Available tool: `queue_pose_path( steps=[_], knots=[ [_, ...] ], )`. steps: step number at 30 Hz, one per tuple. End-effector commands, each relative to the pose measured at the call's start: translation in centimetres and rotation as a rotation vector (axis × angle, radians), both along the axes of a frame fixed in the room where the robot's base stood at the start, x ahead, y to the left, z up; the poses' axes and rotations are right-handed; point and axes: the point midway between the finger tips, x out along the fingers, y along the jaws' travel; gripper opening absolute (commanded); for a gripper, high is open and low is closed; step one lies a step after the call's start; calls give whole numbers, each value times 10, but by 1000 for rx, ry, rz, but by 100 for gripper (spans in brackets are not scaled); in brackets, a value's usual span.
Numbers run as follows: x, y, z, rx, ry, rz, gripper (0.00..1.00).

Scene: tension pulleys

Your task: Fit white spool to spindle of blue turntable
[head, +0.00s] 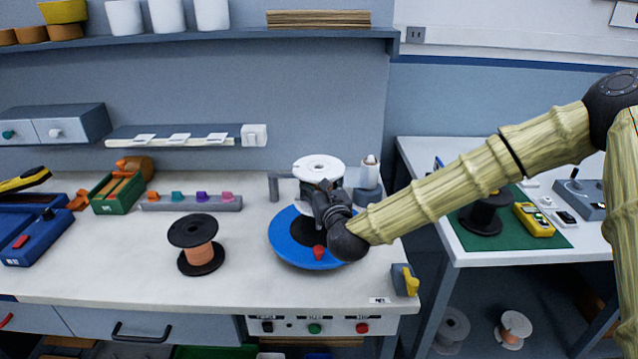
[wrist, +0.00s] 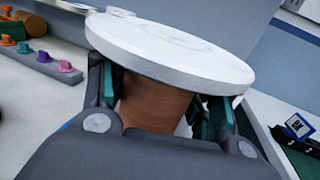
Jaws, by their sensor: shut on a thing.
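The white spool (head: 318,167) is in my gripper above the blue turntable (head: 290,235). In the wrist view the spool's white flange (wrist: 170,45) and its brown wound core (wrist: 155,105) show between the fingers. My gripper (head: 322,196) is shut on the spool's core, with one finger on each side (wrist: 160,98). The spool looks upright in the head view. The turntable's spindle is hidden behind my gripper and the spool, so I cannot tell whether the spool is around it. A red knob (head: 319,252) shows at the turntable's front.
A black spool with copper winding (head: 202,255) stands left of the turntable. A grey post (head: 274,187) and a grey holder with a white cylinder (head: 369,182) stand behind it. A yellow-handled block (head: 405,280) is at the bench's front right corner. The bench left of the turntable has free room.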

Motion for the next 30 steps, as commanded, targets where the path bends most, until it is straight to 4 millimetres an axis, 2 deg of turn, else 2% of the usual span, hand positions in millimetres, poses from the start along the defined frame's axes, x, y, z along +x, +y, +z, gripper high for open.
queue_pose_path(
  steps=[30],
  knots=[
    [0, 0, -22, 1, -3, 0, 13]
  ],
)
